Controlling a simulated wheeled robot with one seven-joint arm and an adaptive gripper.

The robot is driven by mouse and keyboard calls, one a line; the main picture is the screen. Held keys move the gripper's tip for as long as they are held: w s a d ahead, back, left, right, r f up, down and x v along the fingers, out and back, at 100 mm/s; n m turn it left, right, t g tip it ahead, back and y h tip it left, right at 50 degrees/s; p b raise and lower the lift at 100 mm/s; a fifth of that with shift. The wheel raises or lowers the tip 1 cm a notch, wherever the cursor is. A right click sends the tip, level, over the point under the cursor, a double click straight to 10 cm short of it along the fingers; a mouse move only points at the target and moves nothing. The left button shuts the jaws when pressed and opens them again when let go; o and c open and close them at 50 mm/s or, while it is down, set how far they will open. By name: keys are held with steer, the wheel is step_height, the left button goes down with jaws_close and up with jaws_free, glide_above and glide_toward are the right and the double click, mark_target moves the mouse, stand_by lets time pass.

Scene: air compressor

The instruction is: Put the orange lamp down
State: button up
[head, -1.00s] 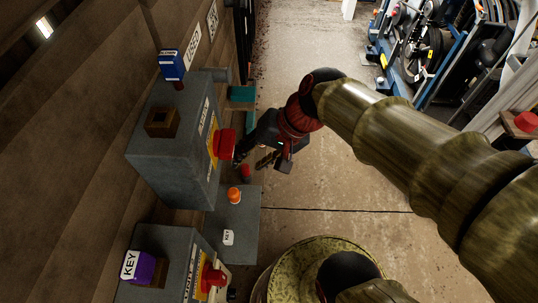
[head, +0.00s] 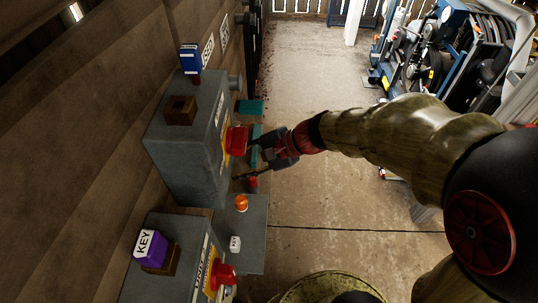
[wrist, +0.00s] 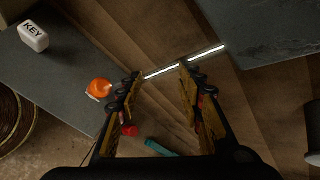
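The orange lamp (head: 241,202) sits on a low grey slab (head: 255,255) between two grey boxes, near a white KEY tag (head: 235,243). In the wrist view the orange lamp (wrist: 98,88) is just left of my left finger, on the grey slab. My gripper (head: 246,167) is above the lamp in the head picture, beside the upper box. In the wrist view my gripper (wrist: 160,72) has its two fingers spread, with nothing between them. The lamp is apart from the fingers as far as I can see.
The upper grey box (head: 187,150) has a red button (head: 237,140); the lower grey box (head: 165,285) has another (head: 222,276). A small red object (head: 252,182) and a teal block (head: 250,106) are close by. A wooden wall stands left.

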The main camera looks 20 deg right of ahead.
steer(key=w+d+f+m+t, duration=0.5)
steer(key=w+f+m, duration=0.5)
steer(key=w, duration=0.2)
steer(key=w+d+f+m+t+h+b, duration=0.1)
steer(key=w+d+f+m+t+h, duration=0.3)
steer(key=d+f+m, duration=0.75)
steer(key=shift+n+g+h, duration=0.3)
steer(key=shift+n+h, duration=0.3)
steer(key=shift+n, duration=0.15)
steer(key=b+x, duration=0.1)
steer(key=x, duration=0.2)
steer(key=d+f+b+x, duration=0.1)
steer(key=x, duration=0.2)
steer(key=b+x, duration=0.1)
steer(key=x, duration=0.2)
steer(key=shift+d+f, duration=0.15)
steer(key=shift+f, duration=0.3)
steer(key=shift+c, duration=1.1)
jaws_close()
steer(key=shift+r, duration=0.15)
